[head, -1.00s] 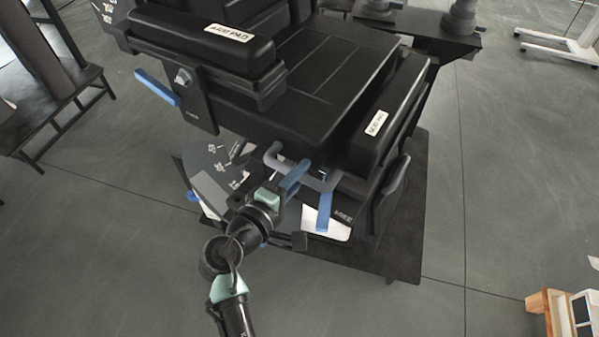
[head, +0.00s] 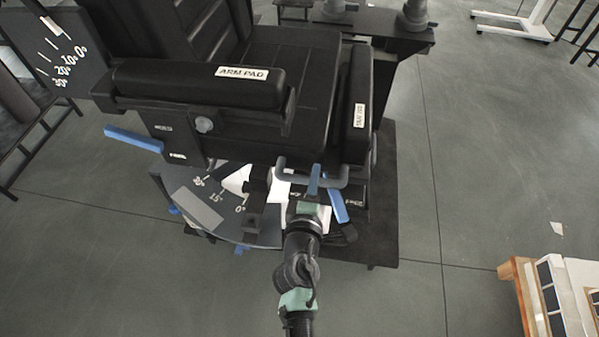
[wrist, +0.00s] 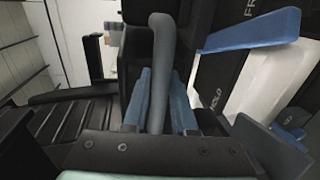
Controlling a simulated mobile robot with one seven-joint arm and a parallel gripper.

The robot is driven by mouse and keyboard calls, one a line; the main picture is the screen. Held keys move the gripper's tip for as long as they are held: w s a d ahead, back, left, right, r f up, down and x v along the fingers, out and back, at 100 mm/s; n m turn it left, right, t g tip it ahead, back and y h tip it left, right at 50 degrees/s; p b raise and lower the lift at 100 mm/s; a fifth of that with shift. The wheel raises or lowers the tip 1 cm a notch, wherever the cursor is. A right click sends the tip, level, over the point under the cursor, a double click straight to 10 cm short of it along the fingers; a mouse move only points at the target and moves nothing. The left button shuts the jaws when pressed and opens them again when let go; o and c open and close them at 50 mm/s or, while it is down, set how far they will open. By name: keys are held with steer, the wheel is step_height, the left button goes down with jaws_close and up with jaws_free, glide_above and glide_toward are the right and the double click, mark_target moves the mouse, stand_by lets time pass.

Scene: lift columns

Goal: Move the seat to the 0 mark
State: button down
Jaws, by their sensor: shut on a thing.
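The seat (head: 290,75) is a large black chair with labelled arm pads, above a dark base. Below its near side is a dial plate (head: 222,228) with marks for 30, 15 and 0; the 0 mark (head: 240,209) shows near the plate's right part. A white piece (head: 238,179) lies just above the marks; I cannot tell which mark the seat points to. My gripper (head: 314,180) is at the grey looped handle (head: 283,168) under the seat. In the wrist view my gripper's (wrist: 160,98) blue fingers close on both sides of the handle's grey bar (wrist: 160,50).
A blue lever (head: 340,205) hangs just right of my gripper, and it is near in the wrist view (wrist: 250,30). Another blue lever (head: 133,138) sticks out at the left. A wooden crate (head: 520,290) stands at lower right. The floor between is clear.

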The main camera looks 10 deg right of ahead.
steer(key=shift+d, duration=0.3)
steer(key=c, duration=0.7)
jaws_free()
steer(key=shift+s, duration=0.1)
steer(key=shift+c, duration=0.2)
steer(key=shift+a, duration=0.15)
steer(key=shift+s, duration=0.25)
steer(key=b+v, duration=0.1)
steer(key=v, duration=1.1)
steer(key=shift+s, duration=0.2)
steer(key=shift+r, duration=0.1)
